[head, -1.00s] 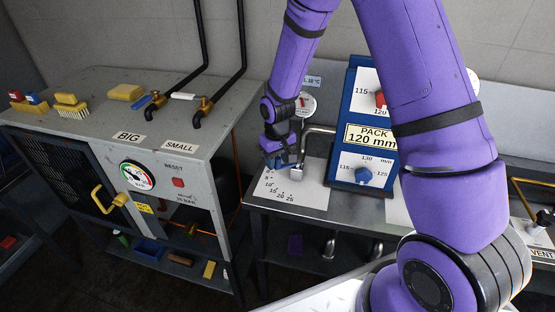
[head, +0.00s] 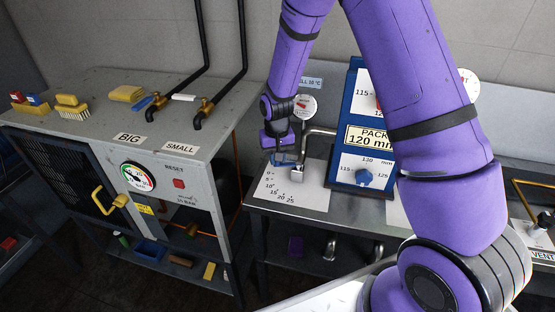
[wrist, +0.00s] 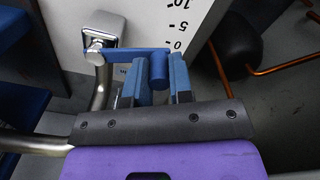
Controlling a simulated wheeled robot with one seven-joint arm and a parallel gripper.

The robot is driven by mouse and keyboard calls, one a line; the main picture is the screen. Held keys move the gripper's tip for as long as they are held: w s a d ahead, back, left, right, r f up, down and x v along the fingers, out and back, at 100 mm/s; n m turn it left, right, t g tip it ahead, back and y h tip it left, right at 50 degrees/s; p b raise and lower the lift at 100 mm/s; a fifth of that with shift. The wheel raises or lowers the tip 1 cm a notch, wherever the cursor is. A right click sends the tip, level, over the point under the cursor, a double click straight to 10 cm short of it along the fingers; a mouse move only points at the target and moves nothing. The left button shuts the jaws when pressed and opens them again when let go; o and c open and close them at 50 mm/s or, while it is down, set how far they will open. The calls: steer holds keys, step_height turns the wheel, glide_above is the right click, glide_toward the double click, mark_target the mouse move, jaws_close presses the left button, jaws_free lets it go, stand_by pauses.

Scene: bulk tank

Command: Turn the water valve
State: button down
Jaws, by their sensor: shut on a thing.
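The water valve shows in the wrist view as a blue lever (wrist: 128,54) on a silver block (wrist: 103,28). A short blue round handle (wrist: 158,66) stands at the lever's free end. My gripper (wrist: 160,80) has one finger on each side of this handle and is shut on it. In the head view my gripper (head: 281,155) is at the valve's silver block (head: 298,172), beside a white scale plate (head: 278,193) numbered 0 to 25. The lever is mostly hidden there by my gripper.
A bent metal pipe (head: 318,131) rises behind the valve, with a round gauge (head: 305,107) close to my wrist. A grey cabinet (head: 95,135) with brass taps stands to the left.

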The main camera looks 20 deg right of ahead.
steer(key=c, duration=1)
jaws_free()
step_height(320, 180, up, 10)
steer(key=shift+w+f, duration=0.1)
steer(key=shift+r, duration=0.55)
